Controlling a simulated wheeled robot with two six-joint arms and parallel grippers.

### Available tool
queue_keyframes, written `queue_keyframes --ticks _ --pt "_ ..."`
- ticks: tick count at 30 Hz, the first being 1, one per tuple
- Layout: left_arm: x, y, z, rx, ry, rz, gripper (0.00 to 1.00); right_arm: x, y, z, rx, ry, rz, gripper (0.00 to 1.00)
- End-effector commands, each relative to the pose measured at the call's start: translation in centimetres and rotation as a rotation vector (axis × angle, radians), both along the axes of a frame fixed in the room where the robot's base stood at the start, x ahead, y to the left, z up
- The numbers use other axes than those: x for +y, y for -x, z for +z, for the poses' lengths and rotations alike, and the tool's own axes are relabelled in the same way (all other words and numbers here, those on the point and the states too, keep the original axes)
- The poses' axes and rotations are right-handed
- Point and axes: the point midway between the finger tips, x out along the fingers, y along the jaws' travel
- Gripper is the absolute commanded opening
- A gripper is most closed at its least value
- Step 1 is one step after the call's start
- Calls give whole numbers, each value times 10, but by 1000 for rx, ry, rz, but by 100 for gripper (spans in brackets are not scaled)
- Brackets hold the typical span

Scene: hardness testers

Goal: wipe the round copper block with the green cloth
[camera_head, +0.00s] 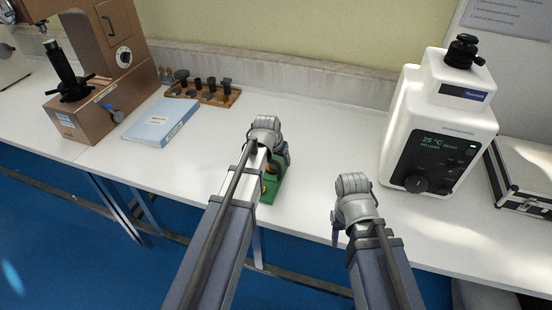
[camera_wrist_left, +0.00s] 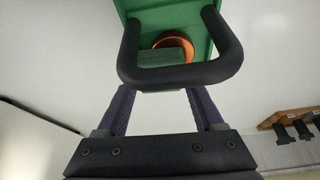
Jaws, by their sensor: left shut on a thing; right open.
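My left gripper (camera_head: 274,160) is over a green tray (camera_head: 267,192) near the front edge of the bench and hides part of it. In the left wrist view the round copper block (camera_wrist_left: 181,41) shows as an orange ring on the tray (camera_wrist_left: 128,7). A dark green piece, which looks like the green cloth (camera_wrist_left: 168,52), is at the left fingertips, in front of the block and covering part of it. I cannot tell whether they touch. In the head view the cloth is not clear. My right gripper (camera_head: 340,225) is open and empty, to the right of the tray.
A white tester (camera_head: 440,130) stands on the bench at the right, with a case (camera_head: 525,180) beside it. A brown tester (camera_head: 105,85), a blue-white book (camera_head: 160,122) and a wooden rack (camera_head: 205,95) are at the left. The bench middle is clear.

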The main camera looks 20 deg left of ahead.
Motion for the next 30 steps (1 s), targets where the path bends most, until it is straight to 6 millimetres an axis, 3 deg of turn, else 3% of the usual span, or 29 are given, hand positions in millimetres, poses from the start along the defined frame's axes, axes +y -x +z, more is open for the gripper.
queue_keyframes --ticks 18,30 --pt "46 -2 2 2 1 2 24 0 0 2 0 0 0 50" --pt "40 -1 1 1 0 -1 24 0 0 1 0 0 0 50"
